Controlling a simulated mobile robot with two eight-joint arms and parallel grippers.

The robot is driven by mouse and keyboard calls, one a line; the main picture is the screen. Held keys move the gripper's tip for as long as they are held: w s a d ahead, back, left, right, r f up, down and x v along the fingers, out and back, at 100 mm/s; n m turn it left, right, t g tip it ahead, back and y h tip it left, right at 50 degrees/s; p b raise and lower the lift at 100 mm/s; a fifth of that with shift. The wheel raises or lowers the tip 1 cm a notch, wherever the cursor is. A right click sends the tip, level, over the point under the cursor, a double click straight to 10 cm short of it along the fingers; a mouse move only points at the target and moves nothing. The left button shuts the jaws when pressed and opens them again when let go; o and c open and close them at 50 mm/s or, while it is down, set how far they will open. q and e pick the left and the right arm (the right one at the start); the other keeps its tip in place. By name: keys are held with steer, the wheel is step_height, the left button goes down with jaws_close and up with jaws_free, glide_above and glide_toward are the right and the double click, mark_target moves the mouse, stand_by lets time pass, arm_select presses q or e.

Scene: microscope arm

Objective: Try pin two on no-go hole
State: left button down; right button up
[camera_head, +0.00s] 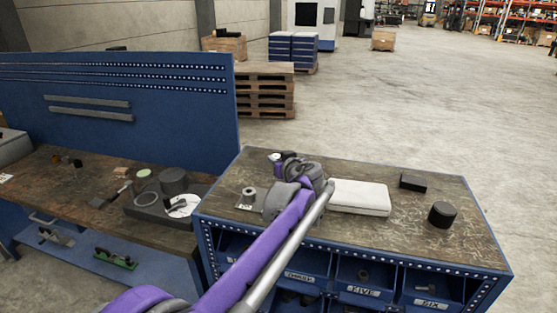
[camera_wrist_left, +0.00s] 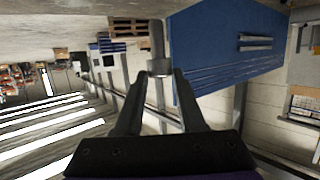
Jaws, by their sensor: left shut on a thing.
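My left gripper (camera_head: 287,157) is over the far left part of the blue cabinet's top (camera_head: 310,168), and my own wrist hides part of it in the head view. In the left wrist view its two fingers (camera_wrist_left: 156,75) are shut on a grey metal pin (camera_wrist_left: 157,42) with a wider collar near the fingertips. A small grey ring-like piece (camera_head: 249,194) stands on the cabinet top left of my wrist, by a white label (camera_head: 243,207). I cannot tell which piece has the no-go hole. My right gripper is not in view.
A pale case (camera_head: 358,197), a black block (camera_head: 413,181) and a black cylinder (camera_head: 442,214) sit right of my wrist. Labelled bins (camera_head: 363,290) are below. A workbench (camera_head: 80,190) with several tools and a blue back panel (camera_head: 110,95) is at left.

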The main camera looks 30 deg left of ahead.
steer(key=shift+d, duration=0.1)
arm_select(q)
steer(key=shift+r, duration=0.15)
steer(key=shift+f+b, duration=0.5)
steer(key=shift+f, duration=2.5)
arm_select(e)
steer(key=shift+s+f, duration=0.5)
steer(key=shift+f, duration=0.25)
arm_select(q)
steer(key=shift+r+p, duration=0.1)
steer(key=shift+p, duration=0.5)
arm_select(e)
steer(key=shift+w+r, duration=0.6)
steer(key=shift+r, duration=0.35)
arm_select(q)
steer(key=shift+f, duration=0.75)
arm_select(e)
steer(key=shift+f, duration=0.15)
